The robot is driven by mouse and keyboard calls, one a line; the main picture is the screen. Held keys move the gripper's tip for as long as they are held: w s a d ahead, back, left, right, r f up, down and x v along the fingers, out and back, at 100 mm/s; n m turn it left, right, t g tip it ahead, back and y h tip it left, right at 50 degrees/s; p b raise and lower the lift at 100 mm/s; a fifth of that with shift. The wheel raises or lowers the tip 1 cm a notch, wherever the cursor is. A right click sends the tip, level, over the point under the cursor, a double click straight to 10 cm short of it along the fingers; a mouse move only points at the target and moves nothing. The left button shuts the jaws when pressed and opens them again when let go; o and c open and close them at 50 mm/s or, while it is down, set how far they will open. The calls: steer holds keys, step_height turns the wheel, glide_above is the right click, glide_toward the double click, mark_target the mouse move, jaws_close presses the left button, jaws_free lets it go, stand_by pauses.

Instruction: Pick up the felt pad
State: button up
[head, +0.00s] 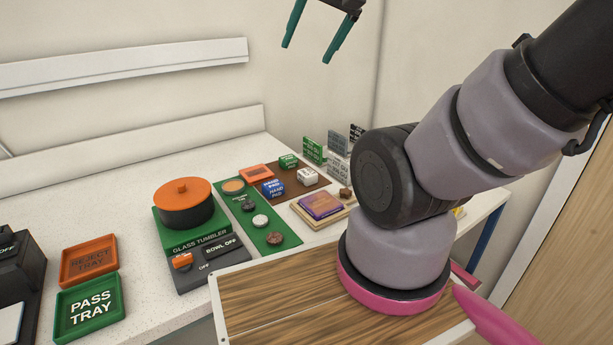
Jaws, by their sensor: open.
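My gripper (307,53) hangs high at the top of the head view, above and behind the bench. Its two teal fingers are wide apart with nothing between them. I cannot tell for sure which thing is the felt pad. Small labelled blocks stand on a brown strip: a blue one (272,188), an orange one (257,174), a white one (307,176) and a green one (288,161). Their lettering is too small to read surely. A flat purple square (321,205) lies on a wooden block nearby. My gripper touches none of these.
A glass tumbler machine (184,215) with an orange lid stands left of a green strip (262,235) holding small round pieces. A reject tray (89,260) and pass tray (89,307) lie farther left. Upright labelled cards (313,150) stand behind. My arm hides the bench's right part.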

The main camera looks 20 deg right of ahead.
steer(key=shift+o, duration=1.2)
steer(key=n+g+h, duration=0.2)
steer(key=n+g, duration=0.5)
steer(key=n, duration=1.7)
glide_above(307, 172)
step_height(307, 172, down, 29)
step_height(307, 172, down, 4)
steer(key=shift+w+f, duration=0.15)
steer(key=shift+f, duration=0.05)
steer(key=shift+d+f, duration=0.1)
steer(key=shift+f, duration=2.75)
